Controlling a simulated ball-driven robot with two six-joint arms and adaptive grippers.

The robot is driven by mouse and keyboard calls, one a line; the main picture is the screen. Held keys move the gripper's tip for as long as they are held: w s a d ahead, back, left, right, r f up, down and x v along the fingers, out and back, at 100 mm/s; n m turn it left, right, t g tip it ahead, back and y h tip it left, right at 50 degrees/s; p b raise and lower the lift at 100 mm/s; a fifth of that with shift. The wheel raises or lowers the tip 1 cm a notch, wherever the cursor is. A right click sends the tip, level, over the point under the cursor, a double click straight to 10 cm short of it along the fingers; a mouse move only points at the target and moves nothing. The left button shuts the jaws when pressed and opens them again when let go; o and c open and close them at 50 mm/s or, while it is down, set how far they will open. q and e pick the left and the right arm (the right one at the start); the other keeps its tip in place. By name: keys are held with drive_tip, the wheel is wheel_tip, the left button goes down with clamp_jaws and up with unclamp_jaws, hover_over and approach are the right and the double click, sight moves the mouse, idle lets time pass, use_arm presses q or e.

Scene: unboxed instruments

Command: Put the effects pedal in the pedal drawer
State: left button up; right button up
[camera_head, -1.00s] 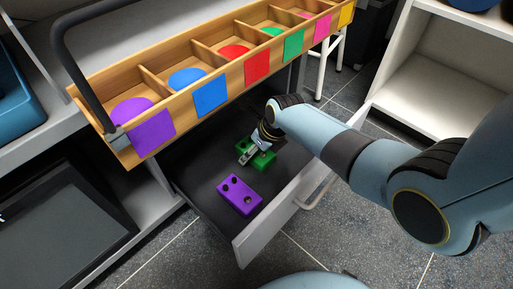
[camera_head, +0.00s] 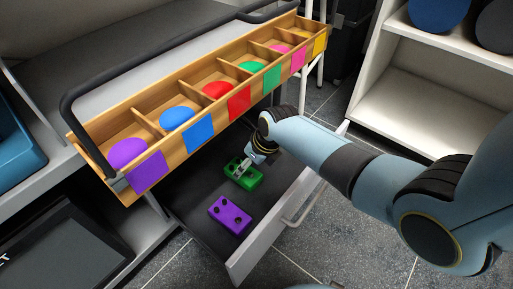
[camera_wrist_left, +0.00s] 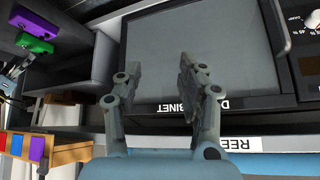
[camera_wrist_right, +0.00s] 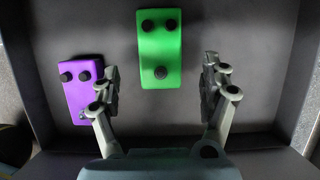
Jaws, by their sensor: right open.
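A green effects pedal (camera_head: 243,172) with dark knobs lies on the floor of the open, dark-lined drawer (camera_head: 192,205). A purple pedal (camera_head: 230,215) lies in the same drawer, nearer its front and apart from the green one. My right gripper (camera_head: 250,162) is open just above the green pedal. In the right wrist view the green pedal (camera_wrist_right: 160,48) shows ahead between the spread fingers, and the purple pedal (camera_wrist_right: 82,88) is left of them. My left gripper (camera_wrist_left: 160,66) is open and empty, seen only in its wrist view, facing a dark cabinet panel (camera_wrist_left: 205,45).
A wooden tray (camera_head: 200,130) with several coloured compartments sits above the drawer, with a black bar (camera_head: 165,45) around it. The drawer's front has a handle (camera_head: 303,207). A white shelf (camera_head: 400,100) stands at right. A blue bin (camera_head: 15,140) is at left.

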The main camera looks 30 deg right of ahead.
use_arm(q)
drive_tip(key=s+r+g+p, duration=0.2)
drive_tip(key=r, duration=0.1)
drive_tip(key=s+r+g+p, duration=0.1)
drive_tip(key=g, duration=0.1)
drive_tip(key=shift+a+r+p, duration=0.2)
drive_tip(key=shift+r+p, duration=0.1)
drive_tip(key=shift+r, duration=0.1)
use_arm(e)
drive_tip(key=v, duration=0.6)
drive_tip(key=shift+f, duration=0.1)
